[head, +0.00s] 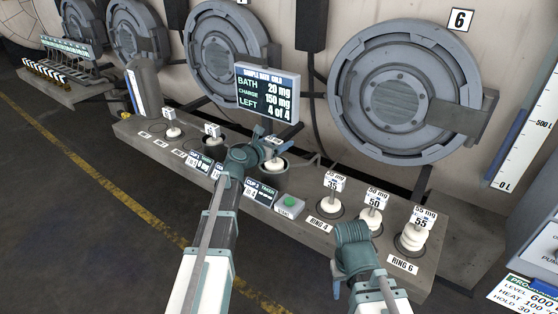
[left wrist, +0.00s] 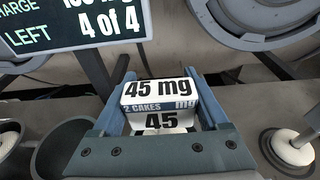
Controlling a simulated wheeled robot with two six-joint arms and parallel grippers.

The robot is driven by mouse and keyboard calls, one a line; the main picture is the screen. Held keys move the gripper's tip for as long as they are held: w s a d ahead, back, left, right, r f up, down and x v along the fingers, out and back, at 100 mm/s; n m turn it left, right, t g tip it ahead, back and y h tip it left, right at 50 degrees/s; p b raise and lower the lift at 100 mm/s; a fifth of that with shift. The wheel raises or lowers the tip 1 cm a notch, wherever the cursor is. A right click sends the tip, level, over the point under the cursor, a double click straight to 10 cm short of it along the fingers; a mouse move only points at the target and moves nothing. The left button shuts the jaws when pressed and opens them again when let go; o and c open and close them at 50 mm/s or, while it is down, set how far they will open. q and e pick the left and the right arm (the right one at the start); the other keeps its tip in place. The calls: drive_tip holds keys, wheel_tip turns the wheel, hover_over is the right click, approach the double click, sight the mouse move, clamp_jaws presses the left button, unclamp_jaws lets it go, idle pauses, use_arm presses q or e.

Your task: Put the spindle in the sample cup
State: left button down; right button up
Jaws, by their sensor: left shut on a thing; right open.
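The spindle (head: 272,146) carries a white tag. In the left wrist view its tag (left wrist: 160,92) reads 45 mg, 2 cakes. My left gripper (head: 266,152) is shut on it, one finger on each side of the tag. In the head view it is over or partly in a dark round cup (head: 274,175); I cannot tell how deep. The left wrist view shows a dark cup (left wrist: 62,152) left of the gripper, with another cup (left wrist: 12,135) at the left edge holding something white. My right gripper (head: 338,286) is open at the bench's front, its fingers mostly hidden.
Tagged spindles (head: 333,196), (head: 372,206), (head: 414,232) stand on rings to the right. Two small tagged stands (head: 172,130), (head: 212,138) are at left. A green-button box (head: 289,205) is in front, and a display (head: 267,95) reading 4 of 4 left stands behind.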

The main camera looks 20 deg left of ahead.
sight(279, 157)
use_arm(q)
drive_tip(key=shift+f, duration=0.1)
wheel_tip(279, 157, down, 4)
drive_tip(key=b, duration=0.3)
drive_tip(key=shift+b, duration=0.4)
drive_tip(key=shift+r, duration=0.2)
drive_tip(key=shift+f, duration=0.15)
unclamp_jaws()
drive_tip(key=shift+r, duration=0.25)
drive_tip(key=p+v, duration=0.2)
drive_tip(key=v, duration=1)
drive_tip(key=shift+f+p, duration=0.15)
drive_tip(key=shift+p, duration=0.2)
